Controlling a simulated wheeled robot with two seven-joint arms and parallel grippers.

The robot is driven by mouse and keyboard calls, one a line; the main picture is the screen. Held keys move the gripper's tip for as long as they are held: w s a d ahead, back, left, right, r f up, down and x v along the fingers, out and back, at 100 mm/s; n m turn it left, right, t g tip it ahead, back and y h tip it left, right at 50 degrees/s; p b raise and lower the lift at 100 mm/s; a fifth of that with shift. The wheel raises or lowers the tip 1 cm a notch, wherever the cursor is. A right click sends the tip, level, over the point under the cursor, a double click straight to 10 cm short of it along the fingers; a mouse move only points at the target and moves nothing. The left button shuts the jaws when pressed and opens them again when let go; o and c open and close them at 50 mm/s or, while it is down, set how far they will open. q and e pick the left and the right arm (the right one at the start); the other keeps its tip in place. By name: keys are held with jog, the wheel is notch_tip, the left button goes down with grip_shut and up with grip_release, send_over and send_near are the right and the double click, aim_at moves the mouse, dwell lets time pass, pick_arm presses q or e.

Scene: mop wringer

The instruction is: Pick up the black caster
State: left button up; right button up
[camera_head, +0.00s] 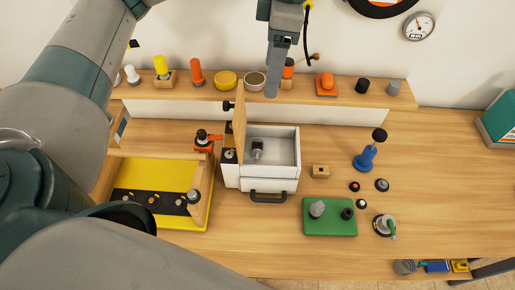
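I cannot tell for certain which piece is the black caster. A small black-and-grey piece (257,149), which may be it, lies inside the open white box (284,131) near its left side. A wooden panel (239,118) stands upright along the box's left edge. My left gripper (272,88) points down from the top of the view, above the box and apart from it. It seems to hold nothing. It is seen side-on, so its finger gap is hidden. My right gripper is not in view.
A shelf (436,103) with knobs and bowls runs behind the box. A yellow tray (180,215) stands left, a green block (330,230) front right.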

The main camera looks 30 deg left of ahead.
pick_arm(q)
notch_tip(320, 180, down, 8)
jog(key=b, duration=0.7)
jog(key=shift+w+f, duration=0.15)
jog(key=shift+w, duration=0.05)
jog(key=shift+s, duration=0.1)
jog(key=shift+a, duration=0.1)
jog(key=p, duration=0.5)
send_over(262, 147)
notch_tip(262, 147, down, 12)
jog(key=r, duration=0.1)
jog(key=shift+f, duration=0.55)
